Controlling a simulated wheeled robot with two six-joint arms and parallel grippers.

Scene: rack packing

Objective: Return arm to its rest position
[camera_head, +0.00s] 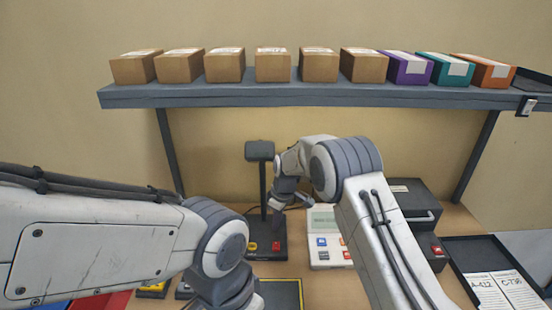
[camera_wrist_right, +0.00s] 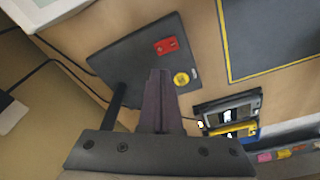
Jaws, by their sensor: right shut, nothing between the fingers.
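My right gripper (camera_head: 277,222) reaches over the desk and points down, close to the base of a black post stand (camera_head: 259,150). In the right wrist view its dark fingers (camera_wrist_right: 159,75) are together, with nothing between them. They show in front of the stand's dark base (camera_wrist_right: 140,50), which has a red and a yellow button. I cannot tell the height of the fingertips above it. My left arm comes in from the left and bends down at the lower middle; its gripper is not in view.
A shelf (camera_head: 300,96) above holds several brown boxes and a purple (camera_head: 405,68), a teal (camera_head: 446,70) and an orange box (camera_head: 483,71). On the desk are a keypad device (camera_head: 325,240), a black printer-like box (camera_head: 412,205) and a tray with paper labels (camera_head: 505,290).

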